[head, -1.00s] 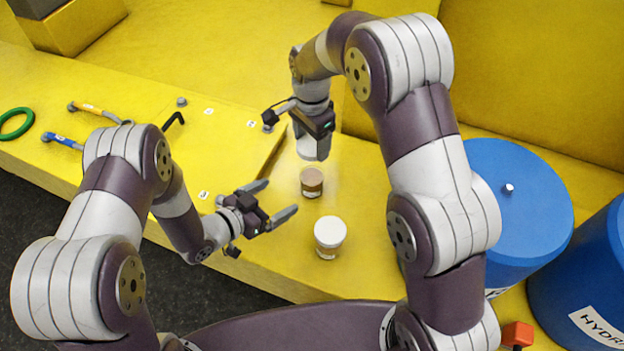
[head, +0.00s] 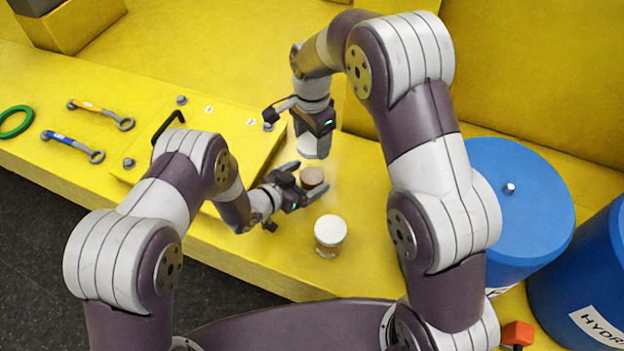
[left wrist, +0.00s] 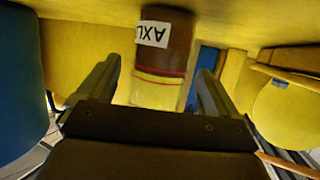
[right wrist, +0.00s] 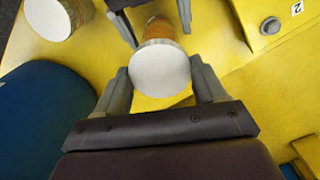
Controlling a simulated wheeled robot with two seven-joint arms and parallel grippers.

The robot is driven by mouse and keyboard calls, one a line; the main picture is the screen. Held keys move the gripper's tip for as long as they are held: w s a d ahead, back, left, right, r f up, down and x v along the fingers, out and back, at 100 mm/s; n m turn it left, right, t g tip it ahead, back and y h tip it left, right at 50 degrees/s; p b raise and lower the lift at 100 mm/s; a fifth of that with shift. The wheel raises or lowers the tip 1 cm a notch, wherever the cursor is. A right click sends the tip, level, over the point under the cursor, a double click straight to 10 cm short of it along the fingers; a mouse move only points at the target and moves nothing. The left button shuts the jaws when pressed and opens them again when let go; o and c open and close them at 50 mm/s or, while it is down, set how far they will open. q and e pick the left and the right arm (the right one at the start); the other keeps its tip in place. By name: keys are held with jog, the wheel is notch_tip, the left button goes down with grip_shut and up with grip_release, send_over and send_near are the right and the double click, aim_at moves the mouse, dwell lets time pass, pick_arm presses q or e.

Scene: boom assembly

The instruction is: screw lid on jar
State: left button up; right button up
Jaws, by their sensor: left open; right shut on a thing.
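An open-topped brown jar (head: 311,178) stands on the yellow bench. It bears a white label starting "AXL" and a red band in the left wrist view (left wrist: 170,50). My left gripper (head: 307,181) is open, with its fingers on either side of this jar; I cannot tell if they touch it. My right gripper (head: 314,143) points down, shut on a white lid (head: 313,151). The lid is just above the jar, apart from it in the head view. In the right wrist view the lid (right wrist: 160,70) covers part of the jar (right wrist: 160,28).
A second jar with a white lid (head: 330,231) stands in front of the brown jar. A low yellow box (head: 240,128) is to the left. Two wrenches (head: 70,140) and a green ring (head: 16,122) lie farther left. A blue drum (head: 515,200) stands at the right.

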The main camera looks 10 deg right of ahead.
pick_arm(q)
jog(key=shift+w+d+f, duration=0.15)
jog(key=shift+w+d, duration=0.05)
jog(key=shift+d, duration=0.1)
jog(key=shift+c, duration=0.2)
jog(key=c, duration=1.5)
pick_arm(e)
send_over(313, 161)
jog(key=s, duration=0.3)
jog(key=shift+w+a+f, duration=0.1)
jog(key=shift+a+f, duration=0.1)
jog(key=shift+f, duration=1.05)
jog(key=shift+w+a+f, duration=0.1)
jog(key=shift+a+f, duration=0.05)
jog(key=shift+f, duration=1.1)
pick_arm(q)
jog(key=shift+c, duration=0.2)
pick_arm(e)
jog(key=shift+f, duration=0.85)
jog(key=shift+f, duration=0.25)
jog(key=shift+d+f, duration=0.15)
jog(key=shift+f, duration=0.25)
jog(key=c, duration=0.5)
jog(key=shift+f, duration=0.15)
